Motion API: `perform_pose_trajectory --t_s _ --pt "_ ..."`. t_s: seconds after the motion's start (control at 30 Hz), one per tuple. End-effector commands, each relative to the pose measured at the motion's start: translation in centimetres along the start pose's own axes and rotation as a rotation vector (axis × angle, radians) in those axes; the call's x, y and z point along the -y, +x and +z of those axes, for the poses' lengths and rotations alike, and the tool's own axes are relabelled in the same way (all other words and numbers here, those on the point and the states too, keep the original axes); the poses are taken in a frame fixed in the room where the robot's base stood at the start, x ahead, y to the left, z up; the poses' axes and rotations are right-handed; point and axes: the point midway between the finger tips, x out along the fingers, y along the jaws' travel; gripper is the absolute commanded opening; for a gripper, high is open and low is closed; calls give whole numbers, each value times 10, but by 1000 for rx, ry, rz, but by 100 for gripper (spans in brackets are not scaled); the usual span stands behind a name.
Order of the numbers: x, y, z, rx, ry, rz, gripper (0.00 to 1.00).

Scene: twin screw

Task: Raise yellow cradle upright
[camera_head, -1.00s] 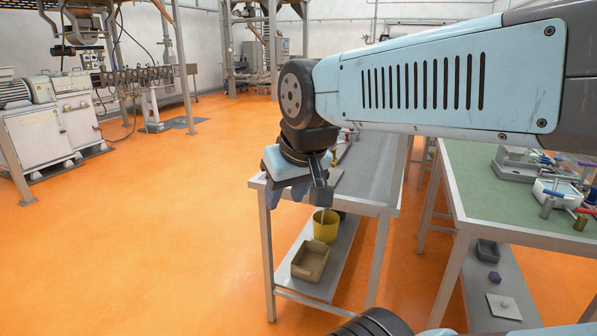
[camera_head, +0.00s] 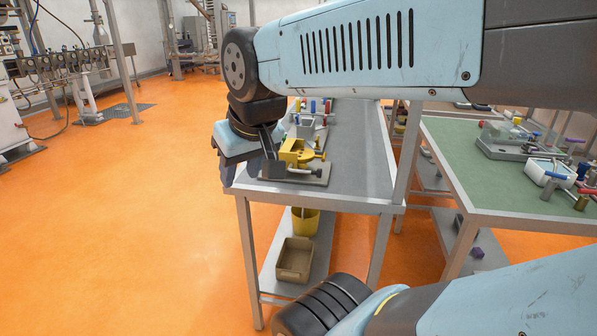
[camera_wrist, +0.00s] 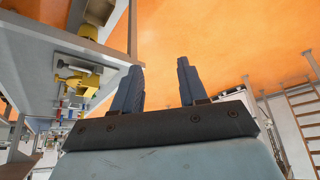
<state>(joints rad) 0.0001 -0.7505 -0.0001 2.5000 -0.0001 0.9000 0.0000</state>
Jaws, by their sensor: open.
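The yellow cradle (camera_head: 300,153) sits on a grey base plate (camera_head: 312,174) near the front left corner of the grey table. A yellow arm or handle stands up at its right side. I cannot tell the cradle's exact tilt. It also shows in the wrist view (camera_wrist: 82,82), at the left. My gripper (camera_head: 226,180) is beside the cradle on its left, past the table's left edge, apart from it. In the wrist view my gripper (camera_wrist: 157,85) has its two dark fingers apart with nothing between them; orange floor lies beyond.
Fixtures with red and blue handles (camera_head: 312,118) stand behind the cradle. The grey table top (camera_head: 350,150) is clear to its right. A green table (camera_head: 470,170) with clamps stands farther right. A yellow bucket (camera_head: 305,220) and tan bin (camera_head: 295,258) are on the shelf below.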

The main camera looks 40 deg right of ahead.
Motion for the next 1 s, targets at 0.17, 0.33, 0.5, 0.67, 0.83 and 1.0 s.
perform_pose_trajectory --t_s 0.17,0.33,0.5,0.67,0.83,1.0 --pt "-1 3 -1 17 8 -4 56" --pt "-8 20 -2 116 63 -35 56" --pt "-19 48 -4 260 157 -122 56" --pt "-32 72 -8 361 258 -238 56" --pt "-52 96 -16 420 379 -386 56" --pt "-80 119 -24 423 509 -545 56"
